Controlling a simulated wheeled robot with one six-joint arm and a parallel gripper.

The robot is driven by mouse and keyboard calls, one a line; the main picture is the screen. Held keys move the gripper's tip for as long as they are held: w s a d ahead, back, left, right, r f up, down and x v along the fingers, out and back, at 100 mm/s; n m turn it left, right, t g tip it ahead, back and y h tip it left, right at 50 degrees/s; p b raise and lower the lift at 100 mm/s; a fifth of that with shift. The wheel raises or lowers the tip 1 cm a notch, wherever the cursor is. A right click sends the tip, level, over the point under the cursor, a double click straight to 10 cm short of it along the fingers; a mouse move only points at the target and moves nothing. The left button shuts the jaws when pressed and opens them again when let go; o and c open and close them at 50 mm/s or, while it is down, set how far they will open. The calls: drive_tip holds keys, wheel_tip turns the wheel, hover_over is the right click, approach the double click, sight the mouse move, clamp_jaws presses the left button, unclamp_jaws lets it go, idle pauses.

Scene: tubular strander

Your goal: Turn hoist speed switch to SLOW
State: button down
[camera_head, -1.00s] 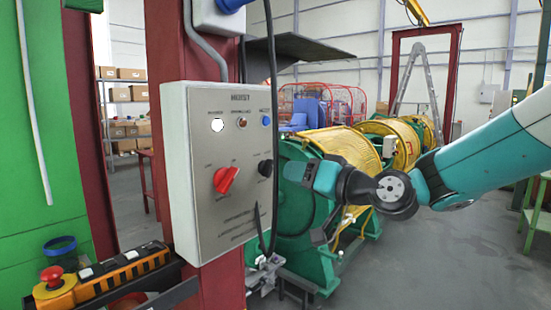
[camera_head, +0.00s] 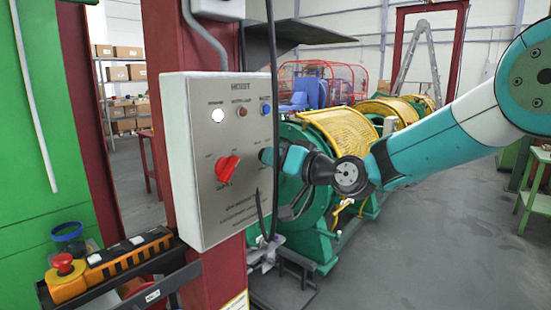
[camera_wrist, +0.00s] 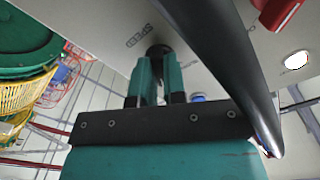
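The grey hoist control box (camera_head: 215,222) hangs on a dark red column. It carries a large red rotary switch (camera_head: 227,168), a white lamp (camera_head: 217,115) and a blue button (camera_head: 265,108). A small black knob (camera_wrist: 158,50) sits beside the "SPEED" lettering in the wrist view. My gripper (camera_wrist: 158,65) points at it, with its two teal fingers apart and the knob at or between their tips. Contact cannot be told. In the head view, my gripper (camera_head: 268,156) covers the knob. The knob's pointer and position labels are unreadable.
A black cable (camera_head: 273,80) hangs in front of the box's right side and crosses close to my fingers in the wrist view (camera_wrist: 225,60). A yellow-and-black pendant with a red button (camera_head: 64,263) lies on a shelf at lower left. The green strander (camera_head: 325,240) stands behind.

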drive_tip(key=shift+f+n+b, duration=0.15)
drive_tip(key=shift+n+b, duration=0.15)
drive_tip(key=shift+b, duration=0.55)
drive_tip(key=n+b, duration=1.1)
drive_tip(key=b, duration=0.7)
drive_tip(key=shift+r+n, duration=0.2)
drive_tip(key=shift+n, duration=0.1)
drive_tip(key=c, duration=1.2)
unclamp_jaws()
drive_tip(key=shift+s, duration=0.1)
